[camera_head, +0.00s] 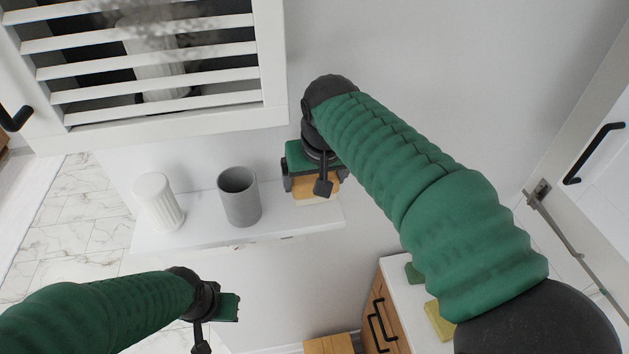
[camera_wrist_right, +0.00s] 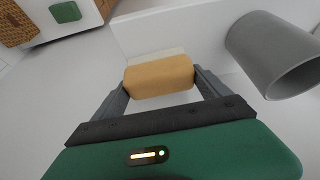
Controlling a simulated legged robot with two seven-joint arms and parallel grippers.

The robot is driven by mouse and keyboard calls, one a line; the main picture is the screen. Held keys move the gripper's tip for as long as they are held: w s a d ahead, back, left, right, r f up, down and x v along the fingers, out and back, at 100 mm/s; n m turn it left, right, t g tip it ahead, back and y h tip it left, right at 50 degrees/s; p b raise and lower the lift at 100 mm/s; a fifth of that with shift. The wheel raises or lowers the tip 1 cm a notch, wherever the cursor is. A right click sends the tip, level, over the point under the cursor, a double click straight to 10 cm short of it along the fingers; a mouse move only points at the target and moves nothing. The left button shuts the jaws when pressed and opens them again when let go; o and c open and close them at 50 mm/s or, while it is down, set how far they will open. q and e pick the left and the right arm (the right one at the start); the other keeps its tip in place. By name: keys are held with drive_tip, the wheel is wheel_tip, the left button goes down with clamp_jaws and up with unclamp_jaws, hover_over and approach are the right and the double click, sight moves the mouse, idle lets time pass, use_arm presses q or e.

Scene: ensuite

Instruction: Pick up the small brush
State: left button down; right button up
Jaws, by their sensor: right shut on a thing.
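The small brush (camera_wrist_right: 160,75) has a tan wooden body with a pale strip along its far edge, seen in the right wrist view. My right gripper (camera_wrist_right: 158,82) is shut on it, with one finger against each end. In the head view the brush (camera_head: 312,188) shows as a tan block under my right gripper (camera_head: 315,181), at the right end of the white wall shelf (camera_head: 290,222). I cannot tell whether it still touches the shelf. My left gripper (camera_head: 230,307) is low at the left; its fingers are not clearly visible.
A grey cup (camera_head: 239,197) stands on the shelf beside the brush, with a white ribbed cup (camera_head: 159,202) further left. A louvred cabinet (camera_head: 150,60) hangs above. A lower white-topped cabinet (camera_head: 398,300) holds a green block (camera_head: 414,272) and a yellow block (camera_head: 440,320).

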drive_tip(key=r, duration=0.6)
drive_tip(key=shift+d, duration=0.35)
drive_tip(key=s+d+b, duration=0.2)
drive_tip(key=s+b, duration=0.2)
drive_tip(key=s, duration=0.5)
drive_tip(key=s+d+b, duration=0.1)
drive_tip(key=s+b, duration=0.3)
drive_tip(key=s, duration=0.6)
drive_tip(key=shift+s+d+r, duration=0.2)
drive_tip(key=shift+d+r, duration=0.1)
drive_tip(key=shift+d, duration=0.05)
